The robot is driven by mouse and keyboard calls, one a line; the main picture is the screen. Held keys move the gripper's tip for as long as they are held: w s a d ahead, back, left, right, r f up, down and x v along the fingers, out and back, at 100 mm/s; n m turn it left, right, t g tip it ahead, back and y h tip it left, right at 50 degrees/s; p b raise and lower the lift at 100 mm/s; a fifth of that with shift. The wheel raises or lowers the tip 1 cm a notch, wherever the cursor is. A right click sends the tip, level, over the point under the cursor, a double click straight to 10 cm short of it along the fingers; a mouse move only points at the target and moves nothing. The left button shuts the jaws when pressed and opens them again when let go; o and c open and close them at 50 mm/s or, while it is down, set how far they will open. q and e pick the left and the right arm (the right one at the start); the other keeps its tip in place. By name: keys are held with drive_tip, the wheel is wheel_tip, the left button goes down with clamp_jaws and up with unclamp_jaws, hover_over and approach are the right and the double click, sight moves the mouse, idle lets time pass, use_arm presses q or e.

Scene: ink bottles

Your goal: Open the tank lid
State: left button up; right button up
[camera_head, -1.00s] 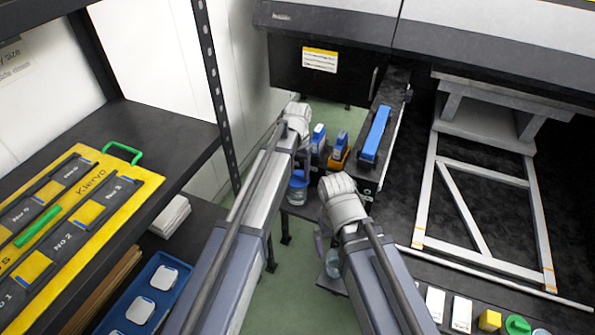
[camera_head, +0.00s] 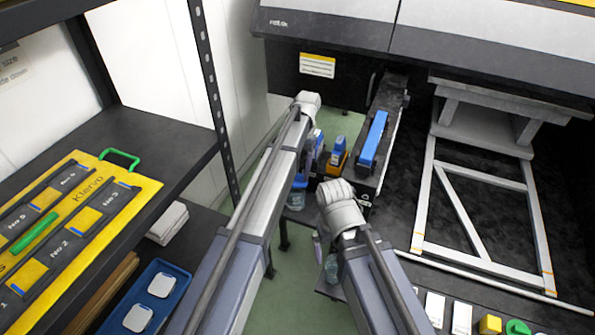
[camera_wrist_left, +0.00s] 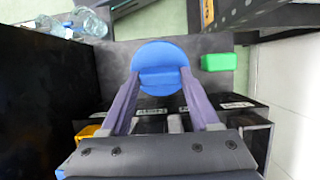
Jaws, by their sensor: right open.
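The tank (camera_head: 295,201) is a clear container on a dark low shelf, with a round blue lid (camera_head: 299,182) on top. The lid shows from above in the left wrist view (camera_wrist_left: 160,52), with a raised blue band across it. My left gripper (camera_head: 303,168) is at the lid. Its two purple fingers, also in the left wrist view (camera_wrist_left: 160,80), stand at either side of the band. I cannot tell whether they grip it. My right gripper (camera_head: 319,245) is open, lower down near another clear bottle (camera_head: 331,268); my arm partly hides it.
A blue bottle and an orange-and-blue bottle (camera_head: 337,156) stand behind the tank, beside a long blue block (camera_head: 374,139). A black shelf with a yellow panel (camera_head: 140,198) is at left. A green block (camera_wrist_left: 217,62) lies right of the lid. Clear bottles (camera_wrist_left: 85,22) lie upper left.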

use_arm(q)
drive_tip(key=o, duration=0.4)
drive_tip(key=shift+o, duration=0.2)
drive_tip(key=shift+r, duration=0.1)
drive_tip(key=p+v, duration=0.7)
drive_tip(key=shift+w+r, duration=0.2)
drive_tip(key=shift+r, duration=0.05)
drive_tip(key=shift+d, duration=0.1)
drive_tip(key=b+x, duration=0.7)
drive_tip(key=x, duration=0.1)
drive_tip(key=shift+r, duration=0.1)
idle(0.3)
